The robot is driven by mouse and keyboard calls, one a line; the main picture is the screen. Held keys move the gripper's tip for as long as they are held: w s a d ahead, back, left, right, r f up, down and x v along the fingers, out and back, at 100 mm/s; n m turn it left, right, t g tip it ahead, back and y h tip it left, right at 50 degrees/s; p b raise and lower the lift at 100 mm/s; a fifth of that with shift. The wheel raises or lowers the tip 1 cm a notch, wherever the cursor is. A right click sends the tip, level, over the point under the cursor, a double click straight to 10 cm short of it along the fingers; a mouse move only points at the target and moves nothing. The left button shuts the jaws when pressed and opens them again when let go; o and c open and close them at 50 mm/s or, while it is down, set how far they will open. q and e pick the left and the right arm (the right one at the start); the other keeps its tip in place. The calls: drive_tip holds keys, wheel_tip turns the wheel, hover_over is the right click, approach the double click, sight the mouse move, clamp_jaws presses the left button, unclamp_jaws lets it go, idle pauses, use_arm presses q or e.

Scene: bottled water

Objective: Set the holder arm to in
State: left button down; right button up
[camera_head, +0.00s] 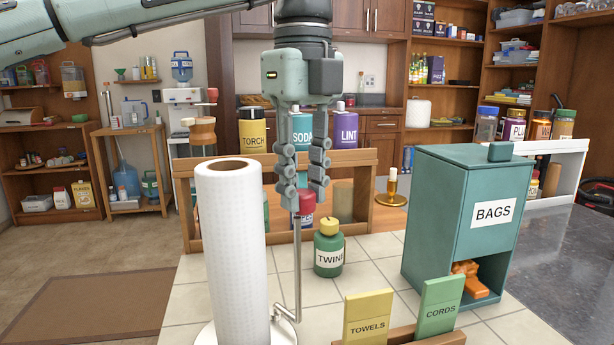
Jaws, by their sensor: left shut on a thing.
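The holder arm (298,265) is a thin upright metal rod. It stands just right of the white paper towel roll (230,250), with a gap between them. At its foot it bends towards the round white base (205,335) under the roll. My left gripper (301,200) points straight down from above, its two fingers closed around the top of the rod. My right gripper is not in view.
A green TWINE jar (328,255) stands close right of the rod. A wooden rack (362,190) with labelled canisters is behind. A teal BAGS box (455,220) stands to the right. TOWELS (368,318) and CORDS (437,308) cards are in front. Tiles between are partly clear.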

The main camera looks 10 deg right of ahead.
use_arm(q)
drive_tip(key=shift+s+a+m, duration=0.3)
drive_tip(key=shift+m, duration=0.7)
drive_tip(key=shift+s+a+m, duration=0.1)
drive_tip(key=shift+a+m, duration=0.05)
drive_tip(key=shift+m, duration=0.25)
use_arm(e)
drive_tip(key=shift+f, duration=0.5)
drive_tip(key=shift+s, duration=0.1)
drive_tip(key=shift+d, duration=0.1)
use_arm(q)
drive_tip(key=c, duration=1.2)
unclamp_jaws()
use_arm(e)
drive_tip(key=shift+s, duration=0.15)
